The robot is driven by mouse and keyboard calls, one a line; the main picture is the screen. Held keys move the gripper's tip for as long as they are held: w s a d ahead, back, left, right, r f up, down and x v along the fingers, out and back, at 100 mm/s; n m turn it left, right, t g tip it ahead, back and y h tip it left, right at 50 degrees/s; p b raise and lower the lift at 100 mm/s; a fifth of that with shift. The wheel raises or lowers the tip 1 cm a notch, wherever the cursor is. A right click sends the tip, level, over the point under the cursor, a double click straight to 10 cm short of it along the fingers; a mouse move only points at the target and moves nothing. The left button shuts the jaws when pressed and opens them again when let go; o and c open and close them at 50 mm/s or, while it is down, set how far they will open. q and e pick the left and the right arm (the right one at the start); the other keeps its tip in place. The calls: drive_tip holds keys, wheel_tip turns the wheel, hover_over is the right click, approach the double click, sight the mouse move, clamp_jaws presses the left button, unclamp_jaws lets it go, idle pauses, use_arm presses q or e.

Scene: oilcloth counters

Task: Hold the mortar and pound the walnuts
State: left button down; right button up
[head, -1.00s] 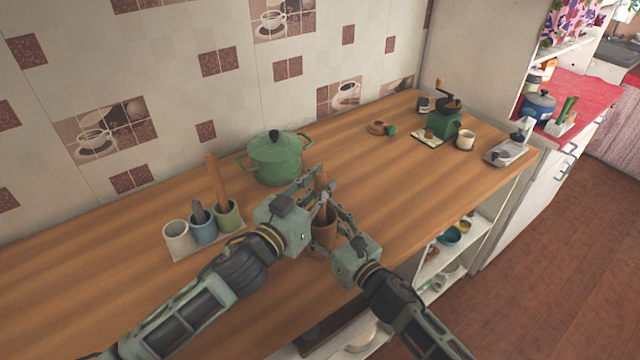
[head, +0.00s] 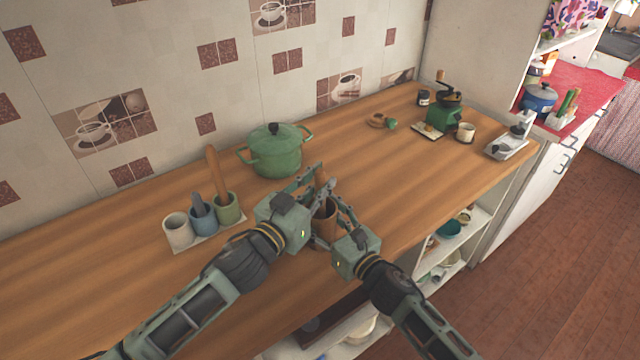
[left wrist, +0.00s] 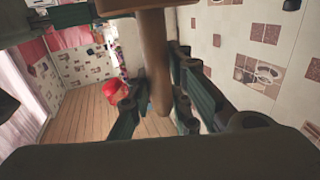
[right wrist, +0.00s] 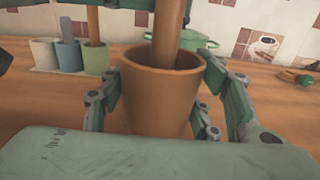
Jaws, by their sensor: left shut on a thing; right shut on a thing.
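The brown mortar (head: 325,224) stands upright near the counter's front edge; it also shows in the right wrist view (right wrist: 158,98). My right gripper (head: 334,212) is shut on it, with fingers on either side of its wall. My left gripper (head: 318,184) is shut on the wooden pestle (head: 321,181) above the mortar. In the right wrist view the pestle (right wrist: 168,38) goes down steeply into the mortar's mouth, its lower end hidden. In the left wrist view the pestle (left wrist: 155,62) runs between the fingers. No walnuts are visible inside the mortar.
A green lidded pot (head: 276,153) stands behind the mortar. A tray with white, blue and green cups (head: 204,218) is at left. A green coffee grinder (head: 444,115) and a white cup (head: 466,133) stand far right. Bare wood (head: 385,175) lies right of the mortar.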

use_arm(q)
drive_tip(key=shift+r, duration=0.8)
drive_tip(key=shift+w+d+r, duration=0.1)
drive_tip(key=shift+w+r, duration=0.3)
drive_tip(key=shift+r, duration=0.1)
drive_tip(key=shift+f, duration=0.1)
drive_tip(key=shift+f, duration=0.35)
drive_tip(key=shift+f, duration=0.2)
drive_tip(key=shift+f, duration=0.75)
